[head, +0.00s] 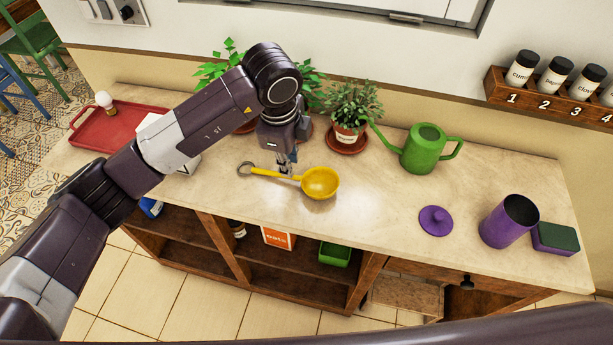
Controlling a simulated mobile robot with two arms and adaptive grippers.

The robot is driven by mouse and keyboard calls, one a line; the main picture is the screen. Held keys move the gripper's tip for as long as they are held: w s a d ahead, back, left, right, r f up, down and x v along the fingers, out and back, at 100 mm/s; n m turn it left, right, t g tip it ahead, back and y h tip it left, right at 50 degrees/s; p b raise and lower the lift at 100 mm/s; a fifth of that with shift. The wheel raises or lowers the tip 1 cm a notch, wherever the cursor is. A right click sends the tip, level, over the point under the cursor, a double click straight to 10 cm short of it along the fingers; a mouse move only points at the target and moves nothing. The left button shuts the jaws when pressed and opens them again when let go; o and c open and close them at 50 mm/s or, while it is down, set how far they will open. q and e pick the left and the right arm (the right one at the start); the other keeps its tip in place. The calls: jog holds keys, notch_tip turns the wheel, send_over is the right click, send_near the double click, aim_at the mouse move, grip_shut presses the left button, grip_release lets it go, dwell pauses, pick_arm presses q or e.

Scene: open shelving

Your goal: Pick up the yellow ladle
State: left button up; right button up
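The yellow ladle (320,182) lies on the pale countertop (390,215). Its bowl is toward the right and its handle runs left to a dark hook end. My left gripper (284,170) points down over the handle, between the hook and the bowl. Its fingers are small and dark here and seem to be at the handle. I cannot tell whether they are closed on it. My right gripper is not in view.
Behind the ladle stand potted plants (350,108) and a green watering can (425,150). A purple canister (509,221), its lid (436,220) and a sponge (555,238) are at right. A red tray (115,125) is at left. The counter front right of the ladle is clear.

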aim_at(286, 178)
pick_arm(q)
jog(key=f, duration=0.1)
jog(key=f+p, duration=0.1)
jog(key=f, duration=0.1)
jog(key=f+p, duration=0.1)
jog(key=shift+w+d+f, duration=0.1)
jog(key=shift+w+f, duration=0.15)
jog(key=shift+f, duration=0.1)
jog(key=shift+w+f, duration=0.1)
jog(key=shift+f, duration=0.45)
grip_shut()
jog(key=shift+d, duration=0.1)
